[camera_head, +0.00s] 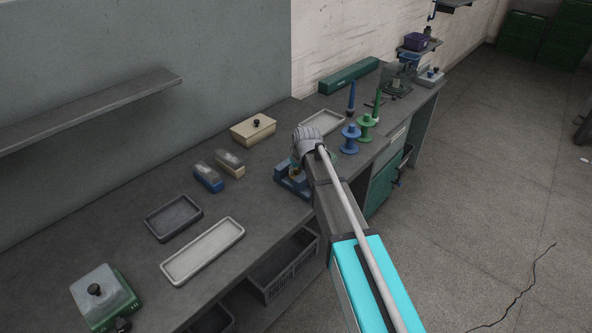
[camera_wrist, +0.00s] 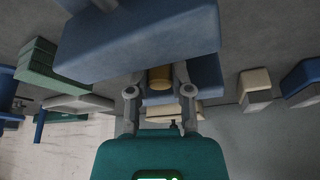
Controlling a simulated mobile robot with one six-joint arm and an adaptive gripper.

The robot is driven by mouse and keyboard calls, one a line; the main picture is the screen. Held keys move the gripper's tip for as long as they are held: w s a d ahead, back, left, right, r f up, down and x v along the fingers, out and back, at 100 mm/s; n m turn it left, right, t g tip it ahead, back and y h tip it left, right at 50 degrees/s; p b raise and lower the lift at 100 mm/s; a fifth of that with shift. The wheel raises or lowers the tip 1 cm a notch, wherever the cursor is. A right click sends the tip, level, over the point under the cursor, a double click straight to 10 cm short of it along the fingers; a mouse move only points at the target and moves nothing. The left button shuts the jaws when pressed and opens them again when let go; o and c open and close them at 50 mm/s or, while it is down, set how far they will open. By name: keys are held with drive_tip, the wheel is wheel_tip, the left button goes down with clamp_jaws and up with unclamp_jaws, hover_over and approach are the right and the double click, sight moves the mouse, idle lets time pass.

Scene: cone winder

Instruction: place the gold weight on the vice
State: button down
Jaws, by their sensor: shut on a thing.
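The blue vice (camera_head: 286,181) stands on the bench near its front edge, partly hidden behind my arm in the head view. In the wrist view its blue body (camera_wrist: 140,40) fills the top of the picture, with more blue behind the fingers. My gripper (camera_wrist: 160,84) is shut on the gold weight (camera_wrist: 160,76), a small gold cylinder between the two fingertips. The weight is at the vice, between its blue parts in the picture. I cannot tell whether it touches the vice. The underside of the weight is hidden.
Two brushes (camera_head: 208,178) and a cream box (camera_head: 253,130) lie left of the vice. Blue (camera_head: 350,138) and green (camera_head: 367,127) spools stand to its right. A pale tray (camera_head: 203,251) and dark tray (camera_head: 173,218) are nearer. Bare bench lies between them.

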drive_tip(key=shift+f+b, duration=0.35)
drive_tip(key=shift+f, duration=0.05)
drive_tip(key=shift+c, duration=2.2)
unclamp_jaws()
drive_tip(key=shift+r, duration=0.2)
